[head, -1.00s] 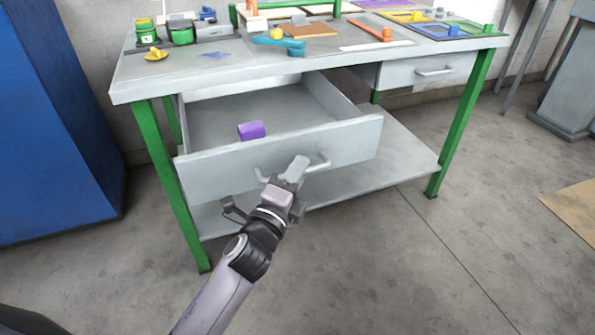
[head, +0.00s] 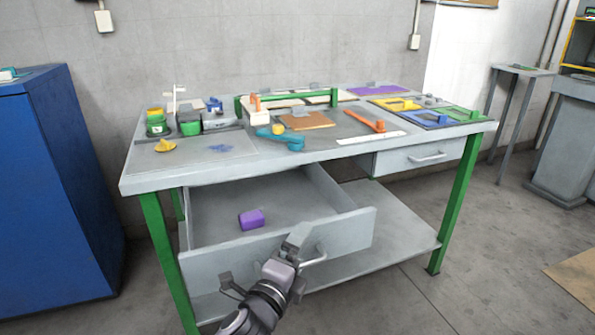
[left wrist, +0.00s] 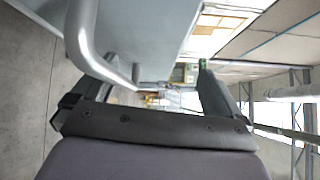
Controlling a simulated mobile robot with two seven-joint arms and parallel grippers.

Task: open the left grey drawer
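The left grey drawer (head: 340,235) stands pulled well out from under the left side of the workbench, its inside showing. A purple block (head: 251,220) lies in it near the front panel. The drawer's bar handle (head: 316,258) is partly hidden behind my left gripper (head: 298,240), which is at the front panel. In the left wrist view the handle (left wrist: 82,40) runs close by on the left, in front of the left finger. The fingers of my left gripper (left wrist: 150,92) are apart, so it is open; I see nothing clamped between them. My right gripper is out of view.
The workbench (head: 215,172) has green legs, a lower shelf (head: 395,235) and a shut right drawer (head: 420,157). Tools and coloured pieces lie on its top. A blue cabinet (head: 55,190) stands at the left.

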